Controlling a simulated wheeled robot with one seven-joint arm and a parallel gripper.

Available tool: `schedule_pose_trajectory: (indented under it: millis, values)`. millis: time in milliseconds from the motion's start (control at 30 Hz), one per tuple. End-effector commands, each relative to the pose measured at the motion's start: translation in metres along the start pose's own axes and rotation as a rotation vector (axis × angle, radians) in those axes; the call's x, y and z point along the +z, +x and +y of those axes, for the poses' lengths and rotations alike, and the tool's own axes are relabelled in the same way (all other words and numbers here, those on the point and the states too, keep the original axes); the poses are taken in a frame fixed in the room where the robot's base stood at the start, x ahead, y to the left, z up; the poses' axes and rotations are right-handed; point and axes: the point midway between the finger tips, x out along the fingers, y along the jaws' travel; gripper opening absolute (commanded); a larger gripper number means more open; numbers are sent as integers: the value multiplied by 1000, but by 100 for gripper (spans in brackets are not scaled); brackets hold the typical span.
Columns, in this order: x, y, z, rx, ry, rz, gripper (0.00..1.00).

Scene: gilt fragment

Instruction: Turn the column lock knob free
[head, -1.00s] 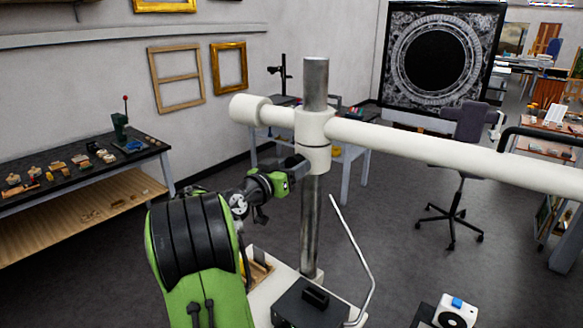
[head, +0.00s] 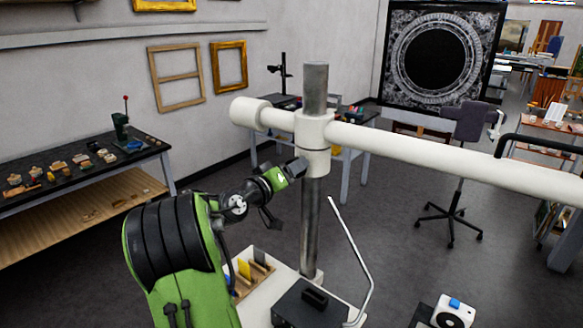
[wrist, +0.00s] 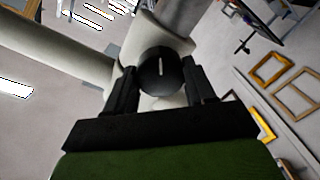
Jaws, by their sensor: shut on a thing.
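The black column lock knob (wrist: 161,71) shows in the wrist view, with a white line on its face tilted slightly right of upright. My gripper (wrist: 160,82) has one black finger on each side of the knob and is shut on it. In the head view my gripper (head: 296,169) meets the white collar (head: 314,143) on the steel column (head: 316,88) from the left; the knob is hidden there by the fingers. The column stands upright.
A thick white boom (head: 430,146) runs right from the collar. Below are a black box (head: 307,304) and a bent thin rod (head: 352,245) beside the column. A workbench (head: 75,165) with small items stands at left.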

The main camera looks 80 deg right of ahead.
Motion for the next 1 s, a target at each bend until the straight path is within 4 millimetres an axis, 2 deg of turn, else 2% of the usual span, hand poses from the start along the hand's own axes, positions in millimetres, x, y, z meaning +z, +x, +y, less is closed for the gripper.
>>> schedule_pose_trajectory:
  millis: [600, 1000]
  values:
    - [-3, 0, 0, -9, -565, -30, 24]
    - [-1, 0, -2, -10, -771, -41, 24]
